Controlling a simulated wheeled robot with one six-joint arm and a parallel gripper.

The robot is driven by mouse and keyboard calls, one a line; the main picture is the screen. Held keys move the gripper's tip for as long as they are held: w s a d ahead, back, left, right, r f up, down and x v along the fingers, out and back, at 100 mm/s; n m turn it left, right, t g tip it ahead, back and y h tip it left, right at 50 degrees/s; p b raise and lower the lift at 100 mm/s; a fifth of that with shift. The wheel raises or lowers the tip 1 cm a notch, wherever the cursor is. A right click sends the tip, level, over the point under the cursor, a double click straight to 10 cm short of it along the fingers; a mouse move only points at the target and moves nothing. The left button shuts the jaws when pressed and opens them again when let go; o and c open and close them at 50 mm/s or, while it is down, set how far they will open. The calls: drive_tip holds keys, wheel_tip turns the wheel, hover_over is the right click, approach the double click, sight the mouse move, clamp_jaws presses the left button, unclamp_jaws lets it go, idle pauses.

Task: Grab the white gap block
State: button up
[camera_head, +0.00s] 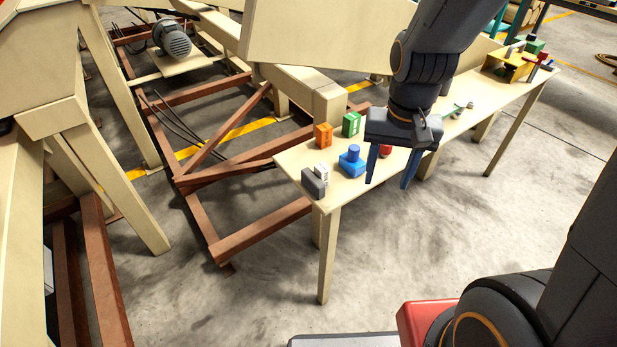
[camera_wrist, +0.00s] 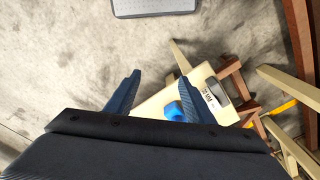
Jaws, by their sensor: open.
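The white gap block (camera_head: 321,170) stands near the left front corner of the narrow wooden table (camera_head: 337,199), right behind a dark grey block (camera_head: 313,184). It also shows in the wrist view (camera_wrist: 207,96), with dark markings, beside the grey block (camera_wrist: 218,89). My gripper (camera_head: 388,171) is open and empty, its blue fingers pointing down in front of the table edge, to the right of the white block. In the wrist view the white block lies just right of the right finger of my gripper (camera_wrist: 156,88).
A blue knobbed object (camera_head: 351,163) stands close to the right of the white block. An orange block (camera_head: 323,136) and a green block (camera_head: 351,124) stand behind. A red object (camera_head: 386,151) is partly hidden by my gripper. Floor in front of the table is clear.

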drive_tip(key=w+a+m+p, duration=0.2)
drive_tip(key=w+a+m, duration=0.2)
drive_tip(key=w+a, duration=0.15)
drive_tip(key=m+p, duration=0.2)
drive_tip(key=m, duration=0.2)
hover_over(322, 166)
drive_tip(key=d, duration=0.1)
drive_tip(key=f, duration=0.3)
drive_tip(key=shift+s+d+g, duration=0.1)
drive_tip(key=shift+s+g, duration=0.15)
drive_tip(key=shift+g, duration=0.05)
drive_tip(key=shift+w+a+f+m, duration=0.1)
drive_tip(key=shift+a+f+m, duration=0.15)
drive_tip(key=shift+m, duration=0.15)
drive_tip(key=shift+f, duration=0.3)
drive_tip(key=shift+a+f+p, duration=0.2)
drive_tip(key=shift+f+p, duration=0.6)
drive_tip(key=shift+f, duration=1)
drive_tip(key=shift+a+f+p, duration=0.15)
drive_tip(key=shift+f+p, duration=0.6)
drive_tip(key=shift+f, duration=1.05)
clamp_jaws()
